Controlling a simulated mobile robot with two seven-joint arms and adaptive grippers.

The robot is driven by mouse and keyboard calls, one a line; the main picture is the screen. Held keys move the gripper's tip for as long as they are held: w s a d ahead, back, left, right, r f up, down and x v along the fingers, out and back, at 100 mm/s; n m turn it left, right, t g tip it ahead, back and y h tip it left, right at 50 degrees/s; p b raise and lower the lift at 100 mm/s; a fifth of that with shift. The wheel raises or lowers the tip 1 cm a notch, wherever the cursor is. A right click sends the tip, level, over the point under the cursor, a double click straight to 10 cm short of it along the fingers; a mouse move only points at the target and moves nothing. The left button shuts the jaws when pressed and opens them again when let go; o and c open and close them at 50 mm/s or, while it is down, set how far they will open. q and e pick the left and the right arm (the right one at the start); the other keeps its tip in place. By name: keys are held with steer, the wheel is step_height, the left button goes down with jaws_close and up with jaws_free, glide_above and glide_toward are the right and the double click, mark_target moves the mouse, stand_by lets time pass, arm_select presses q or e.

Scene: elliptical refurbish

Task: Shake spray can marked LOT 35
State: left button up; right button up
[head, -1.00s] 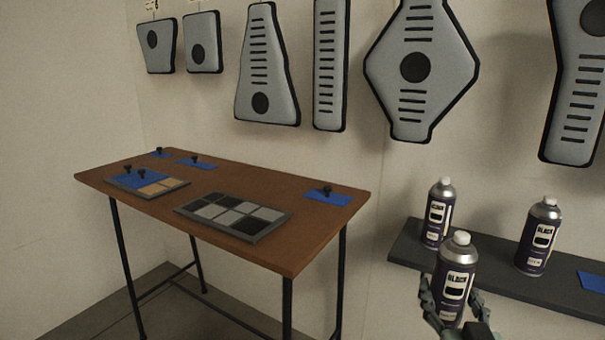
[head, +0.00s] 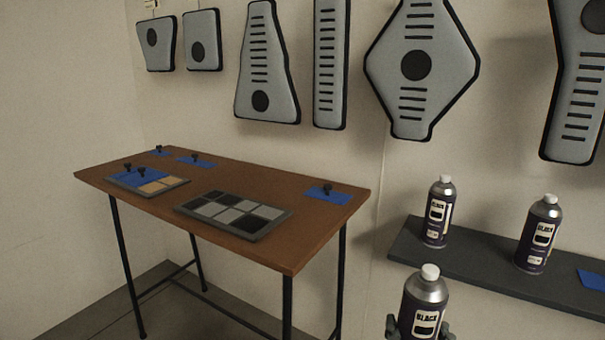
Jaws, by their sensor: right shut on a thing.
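My right gripper (head: 420,330) is shut on a dark spray can (head: 424,297) with a white cap and a BLACK label. It holds the can upright at the bottom edge of the head view, in front of the shelf. The can's lower part is cut off by the frame, and its lot mark cannot be read. Two similar spray cans, a left one (head: 438,212) and a right one (head: 538,235), stand upright on the dark shelf (head: 470,268). Their small lower labels are too small to read. My left gripper is not in view.
A brown table (head: 300,235) stands at left with a checkered tray (head: 234,215), a smaller tray (head: 148,184) and blue pads (head: 328,195) with black knobs. Grey panels (head: 420,70) hang on the wall. A blue pad (head: 592,281) lies on the shelf's right part.

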mark_target(423, 300)
step_height(423, 300, up, 7)
steer(key=shift+f, duration=0.2)
step_height(423, 300, down, 8)
steer(key=shift+f, duration=0.15)
steer(key=shift+r, duration=0.25)
steer(key=shift+r, duration=3.9)
step_height(423, 300, down, 8)
steer(key=shift+f, duration=0.2)
steer(key=shift+r, duration=0.3)
